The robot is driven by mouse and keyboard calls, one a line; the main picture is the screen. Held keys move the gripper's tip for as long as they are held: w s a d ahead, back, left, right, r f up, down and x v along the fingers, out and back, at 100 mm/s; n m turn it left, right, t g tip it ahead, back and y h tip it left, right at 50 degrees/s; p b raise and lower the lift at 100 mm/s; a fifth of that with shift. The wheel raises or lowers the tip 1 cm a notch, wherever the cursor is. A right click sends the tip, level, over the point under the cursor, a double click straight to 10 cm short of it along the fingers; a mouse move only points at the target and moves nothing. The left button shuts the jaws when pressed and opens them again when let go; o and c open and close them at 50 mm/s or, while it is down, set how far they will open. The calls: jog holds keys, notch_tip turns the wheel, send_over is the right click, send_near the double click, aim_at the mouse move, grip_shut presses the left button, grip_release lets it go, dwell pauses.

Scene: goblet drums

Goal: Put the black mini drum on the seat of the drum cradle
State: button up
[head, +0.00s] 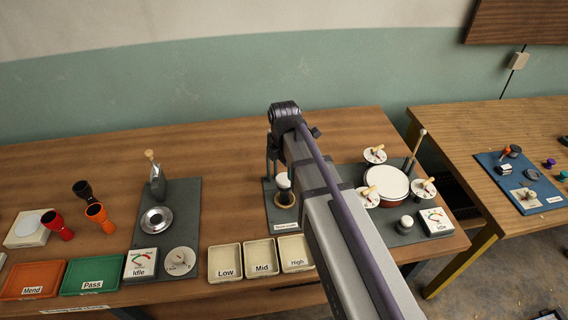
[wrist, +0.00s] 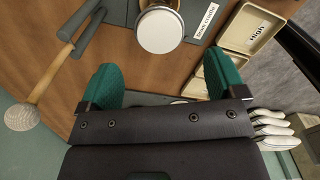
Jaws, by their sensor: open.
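A black mini drum (head: 83,190) stands on the table at the left in the head view, beside a red drum (head: 58,226) and an orange drum (head: 98,217). The drum cradle (head: 284,200) is on a small grey mat at the middle, behind a label. A round white-topped piece (head: 284,181) stands at it; this also shows in the wrist view (wrist: 160,31). I cannot tell whether it is part of the cradle. My gripper (head: 275,158) is above the cradle mat. Its green fingers (wrist: 162,80) are apart, with nothing between them; the white-topped piece is beyond them.
Low, Mid and High trays (head: 261,257) stand in front of the cradle. A grey mat (head: 190,200) with a post and metal ring is to its left. A large drum (head: 386,186) with several dials is at the right. Orange and green trays (head: 92,275) line the front left.

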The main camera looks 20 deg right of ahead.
notch_tip(320, 180, up, 2)
jog(key=shift+r+p, duration=0.15)
jog(key=shift+p, duration=0.25)
jog(key=shift+s+m, duration=0.4)
jog(key=shift+m, duration=0.1)
jog(key=s+m, duration=1.2)
jog(key=m, duration=0.9)
